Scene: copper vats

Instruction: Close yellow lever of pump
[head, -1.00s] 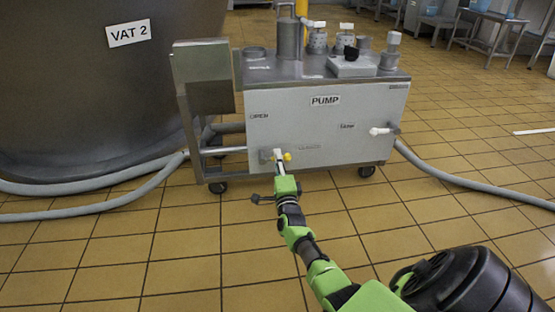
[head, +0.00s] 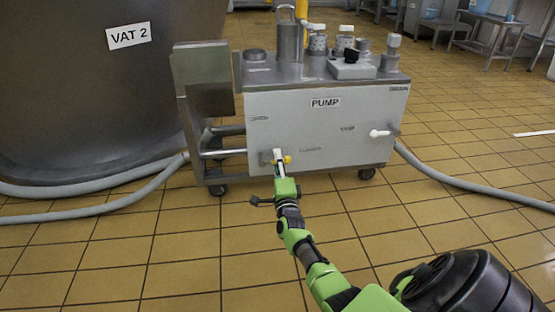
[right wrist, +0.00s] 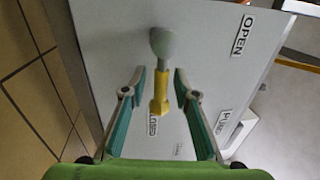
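The grey pump (head: 320,130) is a boxy cart marked PUMP. Low on its front is the yellow lever (head: 287,159), on a pale pivot, its yellow end pointing right, toward the CLOSED label side; the OPEN label is above the pivot. My right gripper (head: 281,168) is at the lever. In the right wrist view my right gripper (right wrist: 157,75) is open, its two fingers on either side of the yellow lever (right wrist: 160,92), with gaps visible. There the lever's yellow end points at the CLOSED label (right wrist: 153,125). My left gripper is not in view.
A large vat (head: 90,90) marked VAT 2 stands at left. Grey hoses (head: 110,201) run across the floor on both sides. The tiled floor in front of the pump is clear. Metal tables (head: 490,25) stand far back.

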